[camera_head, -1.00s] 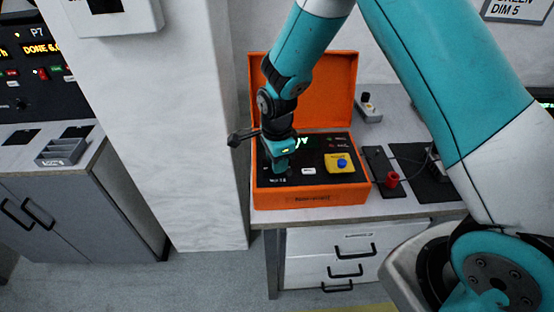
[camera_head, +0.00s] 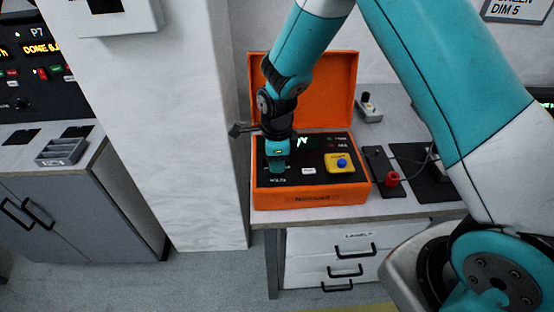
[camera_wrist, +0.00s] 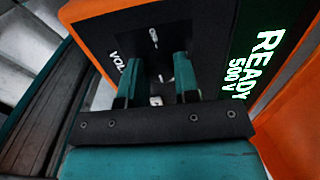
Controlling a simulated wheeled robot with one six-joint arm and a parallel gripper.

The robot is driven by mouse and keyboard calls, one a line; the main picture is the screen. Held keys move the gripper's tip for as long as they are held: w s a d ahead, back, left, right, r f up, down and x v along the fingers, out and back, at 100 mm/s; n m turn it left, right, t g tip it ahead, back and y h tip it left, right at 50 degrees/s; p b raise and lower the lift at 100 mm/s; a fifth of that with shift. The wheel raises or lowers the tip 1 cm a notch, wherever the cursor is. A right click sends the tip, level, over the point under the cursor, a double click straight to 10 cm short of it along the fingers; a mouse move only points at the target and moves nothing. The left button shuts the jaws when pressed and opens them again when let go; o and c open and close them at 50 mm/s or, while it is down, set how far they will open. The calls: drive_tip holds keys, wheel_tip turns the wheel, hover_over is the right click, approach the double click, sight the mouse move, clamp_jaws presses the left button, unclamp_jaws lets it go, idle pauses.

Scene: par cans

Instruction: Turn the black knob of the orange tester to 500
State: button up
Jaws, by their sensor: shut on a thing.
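The orange tester (camera_head: 311,197) stands on the bench with its lid raised and its dark panel facing up. My gripper (camera_head: 278,168) points down at the left part of the panel. In the wrist view, its two teal fingers (camera_wrist: 157,65) are shut on the black knob (camera_wrist: 154,55), one on each side. A white mark shows on the dark surface between the fingers, but the knob's outline is hard to make out. The display (camera_wrist: 246,72) reads READY and 500 V.
A yellow block with a blue button (camera_head: 342,162) sits on the panel right of my gripper. A red plug (camera_head: 392,179) and dark pads lie on the bench to the right. A white pillar (camera_head: 185,130) stands close on the left.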

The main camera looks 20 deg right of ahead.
drive_tip(key=o, duration=0.9)
drive_tip(key=shift+o, duration=0.2)
wheel_tip(320, 180, up, 18)
drive_tip(key=b, duration=0.1)
drive_tip(key=shift+f, duration=0.25)
drive_tip(key=s+a+r+n+y, duration=0.2)
drive_tip(key=s+r+n, duration=0.1)
drive_tip(key=s+n, duration=0.9)
drive_tip(key=s+a+r+n+y, duration=0.2)
drive_tip(key=s+r+n, duration=0.1)
drive_tip(key=s+n, duration=0.9)
drive_tip(key=n, duration=0.4)
drive_tip(key=shift+s+a+n, duration=0.3)
drive_tip(key=shift+s+n, duration=0.05)
drive_tip(key=shift+n, duration=0.05)
